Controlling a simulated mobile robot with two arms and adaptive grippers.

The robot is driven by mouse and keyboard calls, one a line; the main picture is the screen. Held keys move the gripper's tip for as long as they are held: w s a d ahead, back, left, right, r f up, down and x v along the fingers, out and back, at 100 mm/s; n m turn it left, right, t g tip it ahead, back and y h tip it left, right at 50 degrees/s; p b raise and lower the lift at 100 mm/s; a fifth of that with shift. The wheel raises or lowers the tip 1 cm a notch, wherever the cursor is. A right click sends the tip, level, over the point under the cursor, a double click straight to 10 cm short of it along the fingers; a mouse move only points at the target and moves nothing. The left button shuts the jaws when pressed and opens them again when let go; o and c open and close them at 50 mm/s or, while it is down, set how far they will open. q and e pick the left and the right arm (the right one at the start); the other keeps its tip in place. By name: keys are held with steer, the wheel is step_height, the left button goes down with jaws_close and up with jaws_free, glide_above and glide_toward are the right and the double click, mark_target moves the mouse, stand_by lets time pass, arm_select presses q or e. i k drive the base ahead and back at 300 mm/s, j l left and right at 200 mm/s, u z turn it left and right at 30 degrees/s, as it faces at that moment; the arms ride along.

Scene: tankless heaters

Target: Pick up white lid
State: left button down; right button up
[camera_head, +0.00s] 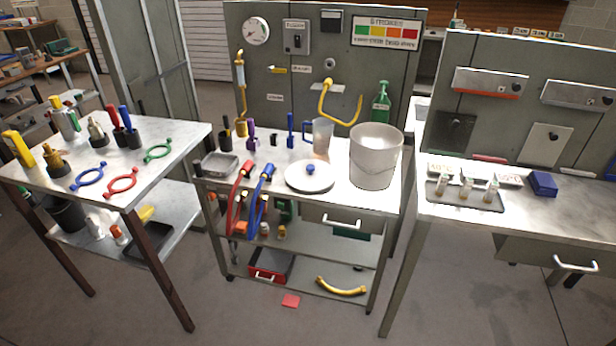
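The white lid (296,178) is a round disc with a blue knob (310,169) on top. It lies flat on the top of the middle cart (268,189), near its front edge. A white bucket (374,158) stands upright just to the right of the lid, with its open top showing. Neither of my grippers shows in the head view.
A metal tray (220,165) sits at the cart's left. Side tables (142,178) flank the cart.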

mark_target(308, 176)
steer(key=i+l+u, duration=0.3)
steer(key=i, duration=0.2)
steer(key=i+l+u, duration=0.35)
steer(key=i, duration=0.15)
